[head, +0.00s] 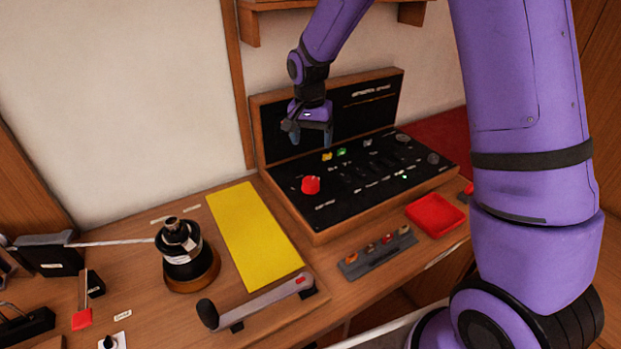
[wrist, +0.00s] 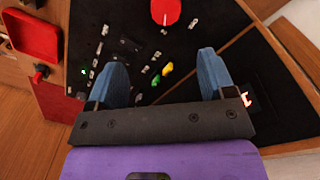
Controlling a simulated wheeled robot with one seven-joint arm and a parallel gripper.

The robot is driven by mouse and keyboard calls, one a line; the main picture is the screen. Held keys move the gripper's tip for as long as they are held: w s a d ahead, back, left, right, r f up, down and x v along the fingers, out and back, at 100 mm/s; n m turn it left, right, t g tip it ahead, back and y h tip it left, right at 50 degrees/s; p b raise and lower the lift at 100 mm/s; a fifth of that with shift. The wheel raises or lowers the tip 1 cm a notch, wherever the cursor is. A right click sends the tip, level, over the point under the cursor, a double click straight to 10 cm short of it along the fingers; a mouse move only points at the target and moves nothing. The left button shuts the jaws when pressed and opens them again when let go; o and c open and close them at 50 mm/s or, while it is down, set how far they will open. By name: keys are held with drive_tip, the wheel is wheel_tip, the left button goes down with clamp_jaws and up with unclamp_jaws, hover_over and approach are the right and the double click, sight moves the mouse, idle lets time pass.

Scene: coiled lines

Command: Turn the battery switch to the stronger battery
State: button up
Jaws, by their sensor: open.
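A red rotary knob (head: 311,185) stands at the left of a black switch panel (head: 350,203) in a wooden case. The knob also shows at the top of the wrist view (wrist: 166,11), with a light pointer mark on it. I cannot read the labels around it. My gripper (head: 308,137) is open and empty, above the back of the panel. Its two blue fingers show in the wrist view (wrist: 163,72), apart from the knob. A yellow and a green piece (wrist: 167,69) lie between the fingers in that view.
A red tray (head: 435,215) and a strip with several small knobs (head: 378,252) lie in front. The case's raised lid (head: 355,105) stands behind the panel.

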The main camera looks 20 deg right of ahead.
sight(311, 180)
drive_tip(key=f, duration=1.3)
drive_tip(key=shift+w+f, duration=0.2)
drive_tip(key=shift+w, duration=0.15)
drive_tip(key=c, duration=0.9)
